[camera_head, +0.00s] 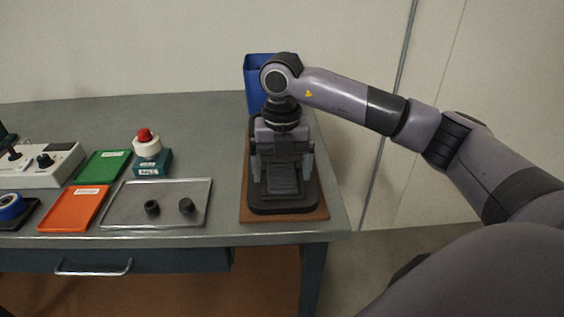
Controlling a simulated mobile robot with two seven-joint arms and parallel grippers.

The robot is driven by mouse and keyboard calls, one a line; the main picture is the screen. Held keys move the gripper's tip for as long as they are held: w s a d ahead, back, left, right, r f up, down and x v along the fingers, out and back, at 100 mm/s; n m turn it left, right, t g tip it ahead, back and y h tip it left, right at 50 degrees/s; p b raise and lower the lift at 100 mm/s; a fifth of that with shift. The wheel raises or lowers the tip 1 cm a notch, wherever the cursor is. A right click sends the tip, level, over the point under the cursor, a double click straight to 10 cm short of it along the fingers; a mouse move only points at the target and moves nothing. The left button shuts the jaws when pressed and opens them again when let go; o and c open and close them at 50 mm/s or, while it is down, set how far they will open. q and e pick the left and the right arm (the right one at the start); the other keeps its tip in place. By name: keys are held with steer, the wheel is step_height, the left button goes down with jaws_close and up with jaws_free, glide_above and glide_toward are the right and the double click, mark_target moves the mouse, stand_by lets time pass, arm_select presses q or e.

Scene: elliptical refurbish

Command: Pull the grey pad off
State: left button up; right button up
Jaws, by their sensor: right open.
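A dark ribbed pad (283,183), apparently the grey pad, lies on a black base (285,207) on a brown board (257,217) at the table's right end. My right gripper (282,174) points down over it. Its two fingers are apart, one to each side of the pad. I cannot tell whether they touch it. The gripper's body hides the far part of the base. My left gripper is not in view.
A blue bin (257,73) stands behind my right wrist. To the left are a metal tray (125,213) with two black knobs, an orange tray (73,208), a green tray (102,167), a red-topped button (147,145) and a white control box (50,165).

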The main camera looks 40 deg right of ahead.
mark_target(282, 174)
steer(key=shift+c, duration=0.3)
steer(key=c, duration=1.4)
steer(key=shift+r, duration=0.1)
steer(key=shift+r+p, duration=1.95)
steer(key=shift+r, duration=0.5)
